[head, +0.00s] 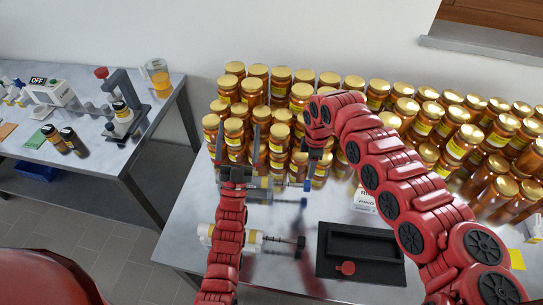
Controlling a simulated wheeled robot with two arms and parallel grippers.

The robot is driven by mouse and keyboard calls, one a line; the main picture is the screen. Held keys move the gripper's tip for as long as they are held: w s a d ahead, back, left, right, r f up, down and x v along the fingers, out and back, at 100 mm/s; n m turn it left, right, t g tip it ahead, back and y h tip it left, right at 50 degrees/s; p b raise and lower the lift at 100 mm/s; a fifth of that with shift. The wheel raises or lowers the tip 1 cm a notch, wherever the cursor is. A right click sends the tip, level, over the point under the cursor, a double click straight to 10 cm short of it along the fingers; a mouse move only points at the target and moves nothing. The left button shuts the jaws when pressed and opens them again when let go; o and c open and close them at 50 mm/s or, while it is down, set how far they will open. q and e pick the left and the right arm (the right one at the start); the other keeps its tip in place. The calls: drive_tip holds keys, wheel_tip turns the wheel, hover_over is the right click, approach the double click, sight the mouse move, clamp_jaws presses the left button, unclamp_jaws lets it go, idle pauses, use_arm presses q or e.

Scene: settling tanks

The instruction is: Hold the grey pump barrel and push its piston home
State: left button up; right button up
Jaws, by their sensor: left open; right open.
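A grey pump barrel (262,183) lies sideways on the table, with a blue end (307,185) at its right. Its left part is hidden behind my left gripper (237,150), which is open with its fingers spread and pointing toward the jars. I cannot tell whether this gripper touches the barrel. My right gripper (316,152) hangs from the curled arm above the barrel's right end; its fingers are mostly hidden. A second, white barrel with a yellow band (249,238) lies nearer, partly behind my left arm, its dark rod and knob (299,243) sticking out to the right.
Rows of amber jars with gold lids (281,95) fill the table's back. A black tray (322,262) with a recess and a red disc (345,268) lies at the front. A side table (90,168) on the left holds a press (125,110), bottles and a beaker (159,78).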

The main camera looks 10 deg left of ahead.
use_arm(q)
drive_tip(key=w+d+f+m+g+y, duration=0.1)
drive_tip(key=w+f+g, duration=0.2)
drive_tip(key=w, duration=0.5)
drive_tip(key=w+d+f+m+g, duration=0.15)
drive_tip(key=w+g, duration=0.25)
drive_tip(key=w, duration=0.4)
drive_tip(key=m+g, duration=1.1)
drive_tip(key=g, duration=0.9)
hover_over(270, 187)
drive_tip(key=w, duration=0.2)
wheel_tip(270, 187, down, 11)
wheel_tip(270, 187, down, 2)
drive_tip(key=shift+s+f, duration=0.1)
wheel_tip(270, 187, down, 14)
drive_tip(key=shift+a+f, duration=0.15)
